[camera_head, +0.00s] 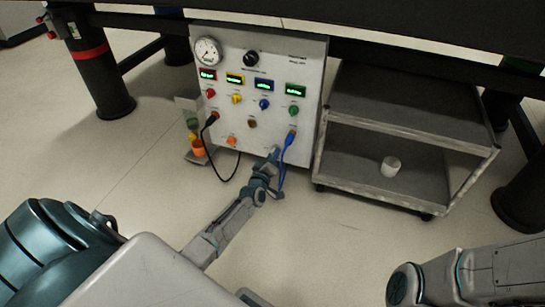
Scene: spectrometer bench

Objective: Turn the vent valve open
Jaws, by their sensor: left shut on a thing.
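The grey instrument panel (323,80) stands upright, with a dial gauge, lit displays and rows of coloured knobs and sockets. My left gripper (275,155) reaches up to the panel's lower right edge and is shut. Its fingers cover what they hold, which appears to be the vent valve; the valve's handle and its angle cannot be made out. A blue cable (283,163) hangs from a plug just above and right of the fingers and passes close beside the gripper. My right gripper is out of view; only part of that arm shows at lower right.
A black cable (223,180) loops below the panel. A small stand with an orange cup (198,149) is at its left. Dark table legs flank the scene; the floor in front is clear.

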